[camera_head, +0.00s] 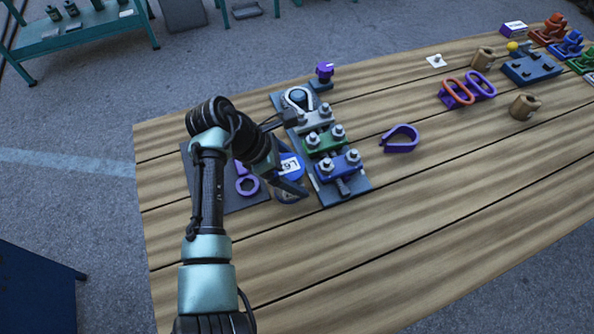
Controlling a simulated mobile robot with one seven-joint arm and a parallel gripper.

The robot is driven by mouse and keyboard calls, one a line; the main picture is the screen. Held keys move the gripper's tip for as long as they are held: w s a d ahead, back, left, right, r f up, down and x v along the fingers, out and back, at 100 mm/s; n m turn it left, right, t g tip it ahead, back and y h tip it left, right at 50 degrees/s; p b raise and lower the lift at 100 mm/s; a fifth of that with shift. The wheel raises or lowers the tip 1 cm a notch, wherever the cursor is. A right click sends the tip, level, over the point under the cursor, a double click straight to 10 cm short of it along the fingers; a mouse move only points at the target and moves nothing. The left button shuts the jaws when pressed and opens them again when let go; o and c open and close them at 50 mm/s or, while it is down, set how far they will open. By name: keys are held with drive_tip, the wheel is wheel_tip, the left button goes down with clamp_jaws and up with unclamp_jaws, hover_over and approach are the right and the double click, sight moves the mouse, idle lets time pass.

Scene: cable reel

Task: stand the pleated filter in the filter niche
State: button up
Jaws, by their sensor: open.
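My gripper (292,186) is over the left part of the wooden table, pointing down and to the right. It is open, and its fingers are mostly dark and hard to make out. A blue round thing with a white label (290,166) shows right at the fingers, partly hidden by them. I cannot tell whether the fingers touch it. I cannot surely pick out the pleated filter or the filter niche; my arm hides part of this area.
A dark mat (240,202) with a purple ring-ended tool (247,186) lies under my arm. Right of the gripper stands a clamp block (326,143) with bolts. A purple loop (400,139) lies further right. The near right tabletop (430,240) is clear.

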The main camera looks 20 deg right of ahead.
drive_tip(key=s+v, duration=0.1)
drive_tip(key=v, duration=1)
drive_tip(key=shift+w, duration=0.45)
